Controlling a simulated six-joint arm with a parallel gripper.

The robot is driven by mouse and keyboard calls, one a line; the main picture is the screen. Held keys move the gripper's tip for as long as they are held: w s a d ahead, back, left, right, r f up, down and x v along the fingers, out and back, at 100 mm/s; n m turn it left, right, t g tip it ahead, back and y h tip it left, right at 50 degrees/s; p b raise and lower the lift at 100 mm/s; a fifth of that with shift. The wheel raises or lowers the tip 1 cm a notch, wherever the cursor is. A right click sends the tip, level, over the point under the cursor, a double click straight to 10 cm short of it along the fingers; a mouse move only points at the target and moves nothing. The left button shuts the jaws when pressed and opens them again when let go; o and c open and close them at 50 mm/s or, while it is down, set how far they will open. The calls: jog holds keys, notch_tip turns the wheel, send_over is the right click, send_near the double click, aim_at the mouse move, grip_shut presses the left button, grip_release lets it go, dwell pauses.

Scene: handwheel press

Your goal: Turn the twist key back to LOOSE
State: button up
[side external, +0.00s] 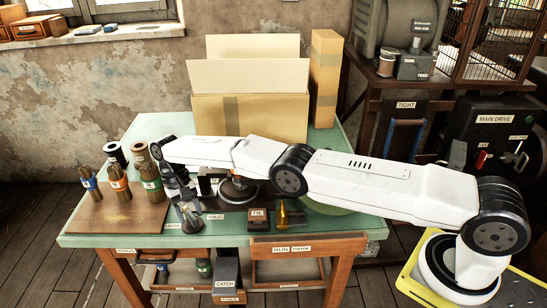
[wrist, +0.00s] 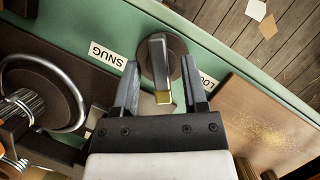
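The twist key (wrist: 158,55) is a grey bar with a brass-coloured end on a round dark base, seen in the wrist view. Its brass end points down the picture, towards my gripper's body. A SNUG label (wrist: 108,54) lies left of it, and a label reading "LO…" (wrist: 208,80), partly hidden by my right finger, lies right. My gripper (wrist: 159,78) is open, one finger on each side of the key, with a visible gap on both sides. In the side view my gripper (side external: 180,193) is low over the front of the green table, and the key is hard to make out.
A round metal ring (wrist: 78,95) with a coil stands left of the key in the wrist view. A wooden board (side external: 120,212) with several banded bundles is at left. Cardboard boxes (side external: 250,112) stand behind. A TIE block (side external: 258,220) and brass piece (side external: 284,214) sit right.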

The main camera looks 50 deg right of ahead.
jog(key=shift+r, duration=0.1)
dwell(0.3)
jog(key=shift+r, duration=1.3)
jog(key=shift+s+r, duration=0.2)
jog(key=shift+r, duration=0.3)
jog(key=s+d+r, duration=0.3)
jog(key=s+r, duration=0.6)
jog(key=s, duration=0.4)
jog(key=shift+d, duration=0.25)
jog(key=shift+s+r, duration=0.1)
jog(key=t, duration=0.4)
send_over(193, 216)
jog(key=shift+h, duration=0.3)
jog(key=f, duration=0.5)
jog(key=shift+w+a+f, duration=0.1)
jog(key=shift+w+f, duration=0.1)
jog(key=shift+f, duration=3.95)
